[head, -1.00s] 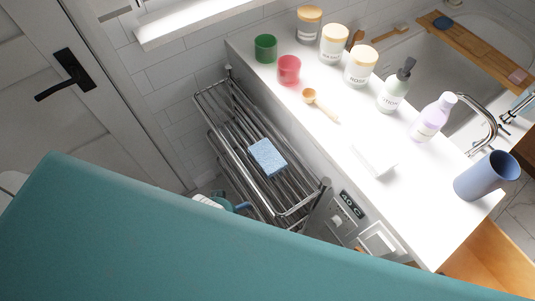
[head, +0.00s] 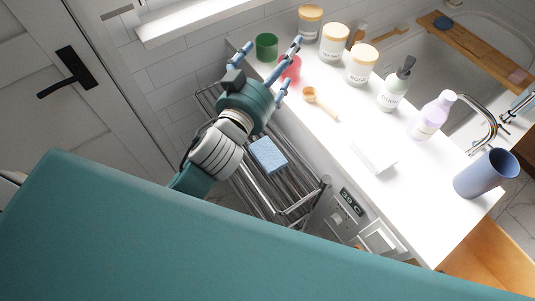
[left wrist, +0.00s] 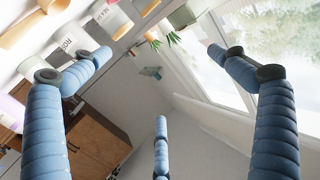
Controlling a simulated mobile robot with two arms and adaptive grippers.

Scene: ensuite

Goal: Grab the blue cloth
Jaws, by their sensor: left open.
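The blue cloth (head: 268,154) is a small, light blue folded piece lying on the bars of the chrome towel rack (head: 291,195). My left gripper (head: 275,66) is open and empty in the head view. My right gripper is not in view.
The white counter (head: 400,205) runs beside the rack. It bears a green cup (head: 267,46), a partly hidden red cup (head: 290,67), jars (head: 334,41), bottles (head: 430,116), a wooden brush (head: 320,103) and a blue tumbler (head: 486,174). A white door (head: 75,130) stands at left.

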